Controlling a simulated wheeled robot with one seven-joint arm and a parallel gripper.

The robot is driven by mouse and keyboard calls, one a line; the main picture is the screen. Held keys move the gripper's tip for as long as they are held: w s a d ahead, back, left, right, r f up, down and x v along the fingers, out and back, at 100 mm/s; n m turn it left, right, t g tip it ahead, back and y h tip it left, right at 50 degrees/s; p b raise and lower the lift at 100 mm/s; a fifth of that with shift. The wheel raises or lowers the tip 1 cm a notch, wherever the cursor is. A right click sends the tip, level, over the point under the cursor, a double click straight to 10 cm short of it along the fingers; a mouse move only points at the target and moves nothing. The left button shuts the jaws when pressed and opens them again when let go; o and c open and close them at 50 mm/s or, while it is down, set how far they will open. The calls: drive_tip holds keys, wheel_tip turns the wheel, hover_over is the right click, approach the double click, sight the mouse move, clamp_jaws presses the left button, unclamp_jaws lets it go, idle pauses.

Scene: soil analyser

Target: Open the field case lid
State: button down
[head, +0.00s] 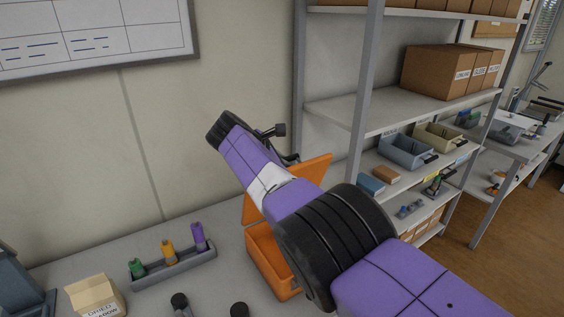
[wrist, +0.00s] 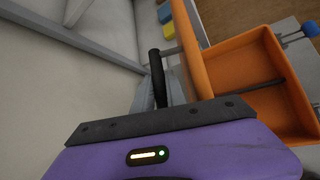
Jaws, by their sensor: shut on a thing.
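The orange field case (head: 268,262) stands on the bench, partly hidden behind my arm. Its orange lid (head: 316,170) is raised at a steep angle above the body, and my arm covers its middle. In the wrist view the open orange body (wrist: 243,62) shows at the right, with a dark bar across it. The lid shows there as a narrow orange strip (wrist: 187,42). My gripper (wrist: 161,90) is shut on a black handle (wrist: 156,66), beside the lid strip. In the head view the fingertips are largely hidden.
A grey rack with green, orange and purple tubes (head: 174,263) stands left of the case, near a cardboard box (head: 96,296). A metal shelf (head: 365,105) with bins and boxes stands at the right. The wall is close behind the bench.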

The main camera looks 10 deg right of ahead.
drive_tip(key=shift+a+f, duration=0.1)
drive_tip(key=shift+f, duration=0.05)
drive_tip(key=c, duration=1.4)
unclamp_jaws()
drive_tip(key=shift+o, duration=0.2)
drive_tip(key=shift+p+v, duration=0.7)
drive_tip(key=shift+v, duration=3.2)
